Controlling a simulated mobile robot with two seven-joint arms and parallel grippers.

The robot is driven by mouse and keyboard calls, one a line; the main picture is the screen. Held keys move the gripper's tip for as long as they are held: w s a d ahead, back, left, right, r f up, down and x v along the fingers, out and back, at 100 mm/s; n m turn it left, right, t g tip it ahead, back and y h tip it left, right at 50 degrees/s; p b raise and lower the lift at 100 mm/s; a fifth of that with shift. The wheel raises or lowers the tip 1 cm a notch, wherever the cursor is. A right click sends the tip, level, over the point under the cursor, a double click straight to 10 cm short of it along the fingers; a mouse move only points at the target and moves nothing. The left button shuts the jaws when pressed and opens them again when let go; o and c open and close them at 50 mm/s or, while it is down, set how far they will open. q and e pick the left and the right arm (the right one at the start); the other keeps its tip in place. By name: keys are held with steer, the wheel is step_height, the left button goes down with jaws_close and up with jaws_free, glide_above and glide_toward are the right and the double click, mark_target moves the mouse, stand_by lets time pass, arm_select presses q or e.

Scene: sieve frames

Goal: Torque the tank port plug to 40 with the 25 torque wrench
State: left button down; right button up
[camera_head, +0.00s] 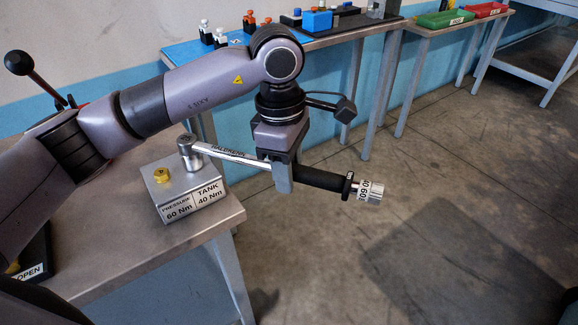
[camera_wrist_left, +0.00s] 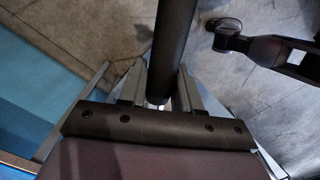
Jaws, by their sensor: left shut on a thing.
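The torque wrench (camera_head: 232,153) has a silver shaft, a black handle and a white scale band at its far right end, whose marking I cannot read surely. Its head sits over the TANK side of the metal port block (camera_head: 175,192), labelled PRESSURE 60 Nm and TANK 40 Nm. The tank plug is hidden under the wrench head. A yellow plug (camera_head: 161,175) shows on the PRESSURE side. My left gripper (camera_head: 283,180) is shut on the wrench near the handle's inner end. In the left wrist view the dark handle (camera_wrist_left: 174,40) runs up between its fingers.
The block stands near the corner of a metal workbench (camera_head: 130,255); the wrench handle reaches beyond its edge over open floor. A dark item marked OPEN (camera_head: 30,268) lies lower left.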

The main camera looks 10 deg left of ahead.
arm_select(q)
steer(key=shift+s+m, duration=0.4)
steer(key=shift+s, duration=0.2)
steer(key=shift+s+a, duration=0.1)
steer(key=shift+s, duration=0.1)
steer(key=shift+w+r, duration=0.1)
steer(key=shift+w, duration=0.1)
steer(key=shift+w+n+b, duration=0.3)
steer(key=shift+w+b, duration=0.05)
steer(key=shift+w, duration=0.15)
steer(key=shift+r, duration=0.1)
stand_by(0.4)
steer(key=shift+r+p, duration=1.45)
steer(key=shift+r, duration=1)
